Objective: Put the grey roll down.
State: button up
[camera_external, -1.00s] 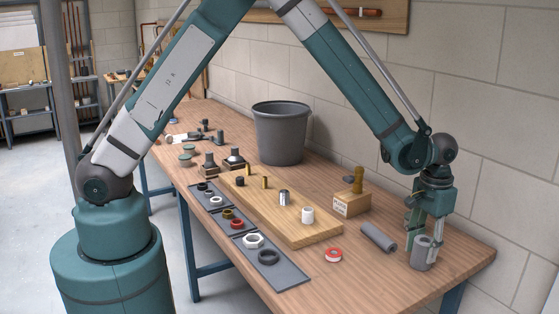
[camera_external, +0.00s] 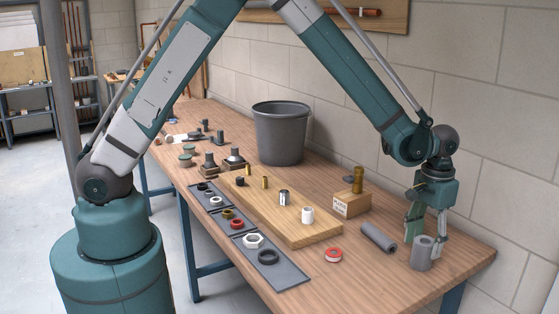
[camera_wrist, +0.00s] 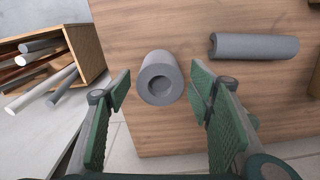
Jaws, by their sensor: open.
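The grey roll (camera_external: 422,254) stands upright on the bench near its right end. In the wrist view the roll (camera_wrist: 160,92) shows its round end and hole, between and just beyond my fingertips. My gripper (camera_external: 425,232) is directly above and around the roll's top, pointing down. In the wrist view my gripper (camera_wrist: 161,88) has its green finger pads spread wide, with a gap on each side of the roll. The gripper is open and holds nothing.
A grey cylinder (camera_external: 378,238) lies on its side close by. A red-and-white ring (camera_external: 333,255), wooden block (camera_external: 352,204) and wooden board (camera_external: 318,235) are to the left. A crate of pipes (camera_wrist: 84,52) is beside the bench. The wall (camera_external: 500,150) is behind.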

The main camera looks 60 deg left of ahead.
notch_tip(320, 180, up, 10)
dwell(0.5)
dwell(0.6)
jog(key=s+a+r+t, duration=0.2)
jog(key=s+a+r, duration=0.4)
jog(key=a+r, duration=0.35)
jog(key=s+a+r+t, duration=0.1)
jog(key=s+a+r, duration=0.65)
jog(key=a, duration=0.25)
jog(key=s+a+r+n+t, duration=0.1)
jog(key=s+a+t, duration=0.1)
jog(key=s+a, duration=0.5)
jog(key=s+a+r+t, duration=0.1)
jog(key=s+a+t, duration=0.1)
jog(key=s+a, duration=0.6)
jog(key=s, duration=0.5)
jog(key=shift+s+a+n, duration=0.25)
jog(key=shift+s+n, duration=0.1)
jog(key=shift+n, duration=0.05)
jog(key=shift+f, duration=0.1)
